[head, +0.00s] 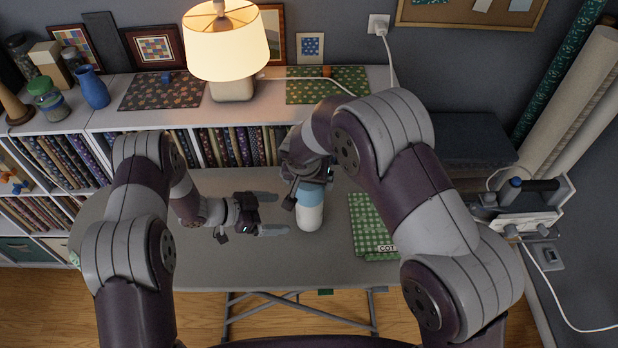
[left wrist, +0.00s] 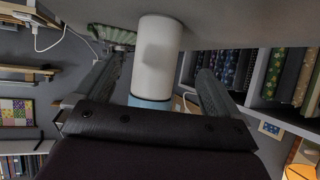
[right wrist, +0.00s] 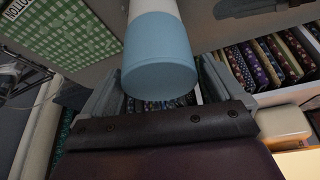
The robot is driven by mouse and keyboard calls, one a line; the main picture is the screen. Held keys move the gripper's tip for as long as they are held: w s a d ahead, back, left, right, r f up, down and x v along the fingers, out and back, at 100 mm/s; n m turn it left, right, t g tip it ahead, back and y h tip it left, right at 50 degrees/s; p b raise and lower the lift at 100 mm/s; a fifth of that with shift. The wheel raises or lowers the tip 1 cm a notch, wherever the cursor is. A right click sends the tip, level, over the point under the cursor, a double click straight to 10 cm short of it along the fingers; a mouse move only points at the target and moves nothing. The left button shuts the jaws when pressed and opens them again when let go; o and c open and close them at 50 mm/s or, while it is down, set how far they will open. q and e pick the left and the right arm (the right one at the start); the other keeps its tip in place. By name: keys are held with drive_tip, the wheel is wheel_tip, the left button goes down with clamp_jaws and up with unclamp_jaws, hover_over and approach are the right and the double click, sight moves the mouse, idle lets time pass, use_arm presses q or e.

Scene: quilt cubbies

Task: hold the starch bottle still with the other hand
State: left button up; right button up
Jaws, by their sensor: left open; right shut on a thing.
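The starch bottle (head: 308,214) has a white body and a light blue top. It stands upright on the grey ironing board (head: 200,272). My right gripper (head: 309,186) is shut on the blue top; that top fills the middle of the right wrist view (right wrist: 158,60). My left gripper (head: 279,213) is open and empty, low over the board at the left of the bottle. Its fingers point at the white body, which shows between them in the left wrist view (left wrist: 157,55). In the head view the bottle is just beyond the left fingertips, apart from them.
A green checked cloth (head: 370,226) with a label lies right of the bottle. Behind the board, white cubbies (head: 110,120) hold rows of folded fabric, with a lit lamp (head: 232,50) on top. An iron (head: 520,198) rests at the right. The board's front left is clear.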

sight(305, 214)
use_arm(q)
drive_tip(key=x, duration=1)
drive_tip(key=shift+s+r, duration=0.1)
drive_tip(key=c, duration=0.9)
drive_tip(key=shift+c, duration=0.7)
